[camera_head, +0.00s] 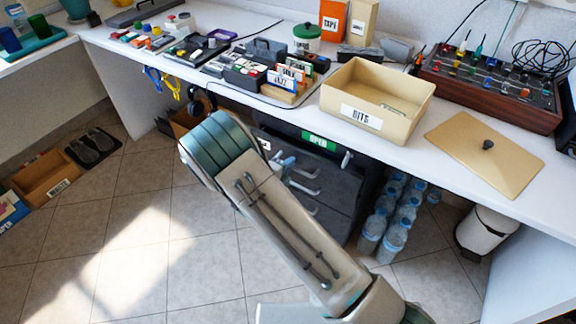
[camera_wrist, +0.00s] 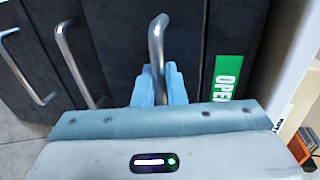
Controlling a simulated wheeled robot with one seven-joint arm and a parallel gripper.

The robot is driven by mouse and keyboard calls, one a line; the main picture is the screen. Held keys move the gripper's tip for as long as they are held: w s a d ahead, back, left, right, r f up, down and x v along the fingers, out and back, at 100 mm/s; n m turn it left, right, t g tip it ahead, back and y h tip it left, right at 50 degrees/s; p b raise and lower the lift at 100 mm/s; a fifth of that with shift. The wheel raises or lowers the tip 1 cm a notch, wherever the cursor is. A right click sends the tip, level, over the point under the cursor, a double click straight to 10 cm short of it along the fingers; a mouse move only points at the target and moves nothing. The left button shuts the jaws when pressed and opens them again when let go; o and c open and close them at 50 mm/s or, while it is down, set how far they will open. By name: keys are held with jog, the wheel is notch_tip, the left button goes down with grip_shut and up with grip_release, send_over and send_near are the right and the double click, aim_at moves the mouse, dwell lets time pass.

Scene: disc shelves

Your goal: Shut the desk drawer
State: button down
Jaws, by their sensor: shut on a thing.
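The dark grey drawer unit (camera_head: 325,185) stands under the white desk, with several metal handles on its front. A green "OPEN" label (camera_head: 319,141) is on its top drawer, and the label also shows in the wrist view (camera_wrist: 229,77). My gripper (camera_head: 284,162) is at the top drawer. In the wrist view its pale blue fingers (camera_wrist: 158,84) are shut around the metal handle (camera_wrist: 157,42) nearest the label. My arm hides part of the unit, and I cannot tell how far the top drawer stands out.
Several water bottles (camera_head: 393,215) stand on the floor right of the drawers, with a white bin (camera_head: 486,232) further right. The desk (camera_head: 400,140) above holds a tan "BITS" box (camera_head: 377,97) and its lid (camera_head: 484,152). The tiled floor (camera_head: 140,230) at left is clear.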

jog(key=x, duration=0.4)
jog(key=shift+w+r, duration=0.1)
jog(key=shift+r, duration=0.4)
jog(key=c, duration=1.6)
grip_release()
jog(key=shift+d, duration=0.1)
jog(key=shift+w, duration=0.1)
jog(key=p+v, duration=0.1)
jog(key=v, duration=0.6)
jog(key=p+v, duration=0.1)
jog(key=v, duration=0.6)
jog(key=shift+f+p, duration=0.2)
jog(key=shift+p, duration=0.15)
